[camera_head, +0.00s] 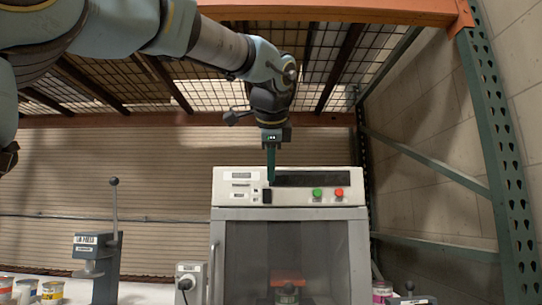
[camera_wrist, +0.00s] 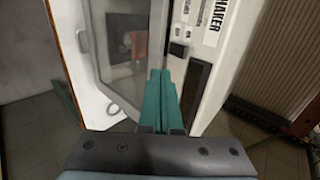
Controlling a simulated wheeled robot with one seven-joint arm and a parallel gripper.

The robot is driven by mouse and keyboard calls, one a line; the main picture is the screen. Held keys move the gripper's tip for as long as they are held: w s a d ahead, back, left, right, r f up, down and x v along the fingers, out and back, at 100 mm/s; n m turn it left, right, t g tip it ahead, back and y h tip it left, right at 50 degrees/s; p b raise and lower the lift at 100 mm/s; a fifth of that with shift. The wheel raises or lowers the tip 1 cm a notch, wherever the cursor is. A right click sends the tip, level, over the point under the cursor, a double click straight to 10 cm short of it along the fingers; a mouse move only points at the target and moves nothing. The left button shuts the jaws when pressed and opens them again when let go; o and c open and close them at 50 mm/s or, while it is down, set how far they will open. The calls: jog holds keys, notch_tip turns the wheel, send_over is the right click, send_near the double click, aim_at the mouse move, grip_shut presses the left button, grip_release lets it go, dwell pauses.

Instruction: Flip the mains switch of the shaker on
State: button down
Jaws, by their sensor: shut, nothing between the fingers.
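The shaker (camera_head: 226,214) is a pale grey cabinet with a glass door and a control panel on top. Its black mains switch (camera_head: 267,196) sits on the panel, left of the dark display strip. In the wrist view, a black switch (camera_wrist: 178,50) shows beside the printed SHAKER label, just beyond my fingertips. My gripper (camera_head: 271,179) points down in front of the panel, its green fingers shut with nothing between them. The fingertips (camera_wrist: 161,73) appear close to the switch; I cannot tell whether they touch. Which way the switch is set is too small to tell.
A green button (camera_head: 317,193) and a red button (camera_head: 339,192) sit to the right on the panel. A lever press (camera_head: 103,265) and several cans (camera_head: 52,290) stand to the left. An orange rack beam (camera_head: 340,10) and mesh shelf are overhead; a green rack post (camera_head: 500,160) stands right.

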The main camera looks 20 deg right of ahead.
aim_at(270, 194)
jog(key=shift+w+d+f+p, duration=0.35)
jog(key=shift+w+d, duration=0.15)
jog(key=shift+w, duration=0.55)
jog(key=shift+w+d+f+p, duration=0.3)
jog(key=shift+w+d+p, duration=0.15)
jog(key=shift+w, duration=0.65)
jog(key=shift+w+d+f+p, duration=0.35)
jog(key=shift+w+d, duration=0.15)
jog(key=shift+w, duration=0.55)
